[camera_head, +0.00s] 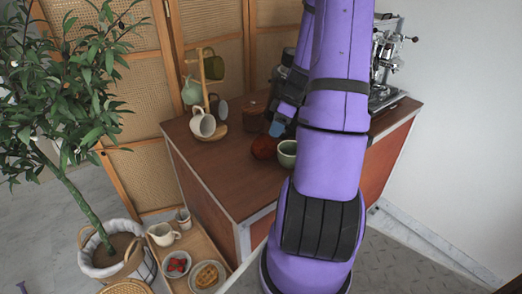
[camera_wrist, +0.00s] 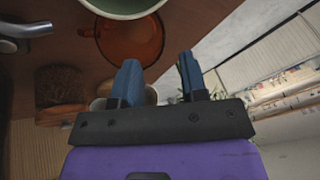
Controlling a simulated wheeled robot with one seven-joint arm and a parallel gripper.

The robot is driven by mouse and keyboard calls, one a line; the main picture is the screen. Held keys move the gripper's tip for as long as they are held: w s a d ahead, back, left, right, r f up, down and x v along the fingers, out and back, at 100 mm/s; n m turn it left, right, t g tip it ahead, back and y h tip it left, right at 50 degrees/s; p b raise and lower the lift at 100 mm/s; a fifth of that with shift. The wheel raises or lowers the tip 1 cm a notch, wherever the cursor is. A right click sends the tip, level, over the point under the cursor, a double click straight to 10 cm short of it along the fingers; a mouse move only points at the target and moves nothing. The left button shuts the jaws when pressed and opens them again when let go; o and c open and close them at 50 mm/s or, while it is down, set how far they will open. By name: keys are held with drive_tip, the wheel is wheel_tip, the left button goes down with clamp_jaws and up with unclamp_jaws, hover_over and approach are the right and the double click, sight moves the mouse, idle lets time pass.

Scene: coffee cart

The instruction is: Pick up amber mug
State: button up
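The amber mug (camera_head: 264,147) is a reddish-brown, see-through mug on the wooden cart top, partly hidden by my arm and a green cup. In the wrist view the amber mug (camera_wrist: 137,45) shows near the top centre, with a small handle on its left side. My gripper (camera_wrist: 158,59) has two blue fingers spread apart with nothing between them. The left finger appears beside the mug's lower rim; contact cannot be told. In the head view my gripper (camera_head: 278,127) is just behind and right of the mug, partly hidden by my arm.
A green cup (camera_head: 287,154) stands right next to the amber mug. A mug tree (camera_head: 205,80) with several mugs, a white mug (camera_head: 202,123) and a brown canister (camera_head: 252,109) stand behind and left. A coffee machine (camera_head: 386,60) is at the right. The cart's front left is clear.

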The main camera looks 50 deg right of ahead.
sight(263, 154)
drive_tip(key=shift+x, duration=3.8)
drive_tip(key=shift+c, duration=0.5)
clamp_jaws()
